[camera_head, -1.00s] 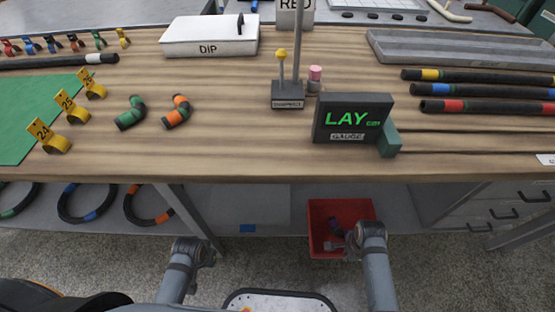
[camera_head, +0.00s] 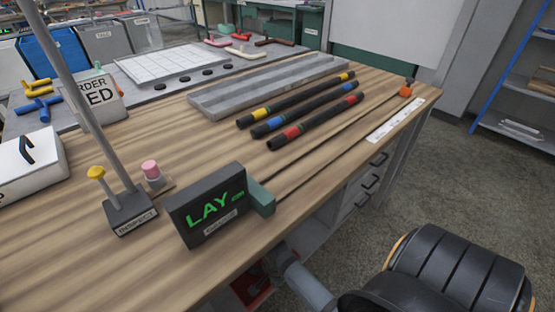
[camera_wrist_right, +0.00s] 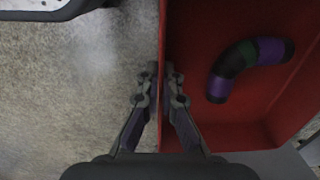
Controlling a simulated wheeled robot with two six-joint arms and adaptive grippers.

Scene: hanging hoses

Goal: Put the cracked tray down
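A red tray (camera_wrist_right: 240,130) fills the right half of the right wrist view. A bent dark hose piece with purple and green bands (camera_wrist_right: 235,65) lies in it. My right gripper (camera_wrist_right: 161,76) has its fingers close together on either side of the tray's left wall, pinching it. In the head view a little of the red tray (camera_head: 252,291) shows below the bench's front edge, beside my right arm. No crack is visible on it, and I cannot tell whether it rests on something. My left gripper is out of view.
On the wooden bench (camera_head: 90,255) stand a LAY gauge (camera_head: 207,208), an INSPECT stand (camera_head: 130,212), a long grey trough (camera_head: 270,85) and three banded hoses (camera_head: 297,105). Open floor (camera_head: 425,185) lies right of the bench.

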